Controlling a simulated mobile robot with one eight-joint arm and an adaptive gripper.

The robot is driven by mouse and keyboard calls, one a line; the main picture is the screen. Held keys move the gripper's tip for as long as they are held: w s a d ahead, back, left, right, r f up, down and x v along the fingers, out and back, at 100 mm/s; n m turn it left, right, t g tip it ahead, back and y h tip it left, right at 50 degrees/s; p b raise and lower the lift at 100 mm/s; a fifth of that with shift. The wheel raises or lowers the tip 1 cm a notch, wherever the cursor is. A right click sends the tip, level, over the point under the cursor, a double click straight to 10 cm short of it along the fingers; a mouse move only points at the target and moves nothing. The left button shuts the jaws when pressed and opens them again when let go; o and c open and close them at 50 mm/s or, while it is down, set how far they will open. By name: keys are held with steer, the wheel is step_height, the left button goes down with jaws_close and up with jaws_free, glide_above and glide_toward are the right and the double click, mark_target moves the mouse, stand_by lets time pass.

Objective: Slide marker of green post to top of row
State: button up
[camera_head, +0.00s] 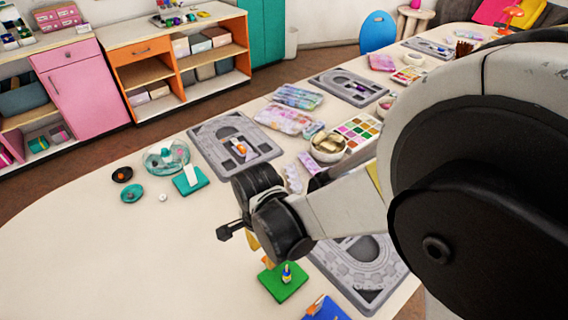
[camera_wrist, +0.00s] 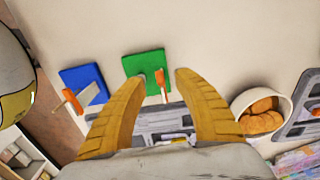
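The green post's base (camera_head: 286,284) is a flat green square on the table, below my gripper in the head view. A small upright piece with blue and yellow (camera_head: 287,272) shows on it. In the wrist view the green base (camera_wrist: 143,62) lies beyond my fingertips, with an orange marker (camera_wrist: 161,80) standing out from it. My gripper (camera_wrist: 161,74) has yellow fingers spread apart, and the orange marker appears between their tips. No contact is visible. The left fingertip partly covers the post's foot. In the head view my wrist hides most of the fingers.
A blue base (camera_wrist: 80,79) with an orange piece (camera_wrist: 72,101) stands close by. A grey board (camera_head: 366,289) lies beside the green base. A teal base (camera_head: 200,185) holds a white card. A bowl (camera_wrist: 241,101) holds orange pieces. The table's left part is clear.

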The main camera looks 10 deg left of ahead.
mark_target(265, 258)
steer(key=shift+f+b, duration=0.3)
steer(key=shift+f, duration=0.95)
jaws_close()
steer(key=shift+f, duration=0.1)
steer(key=shift+d+f+b, duration=0.1)
steer(key=shift+f+b, duration=1.1)
steer(key=shift+b, duration=0.05)
steer(key=shift+s+d+r, duration=0.1)
steer(key=shift+r, duration=0.45)
stand_by(0.4)
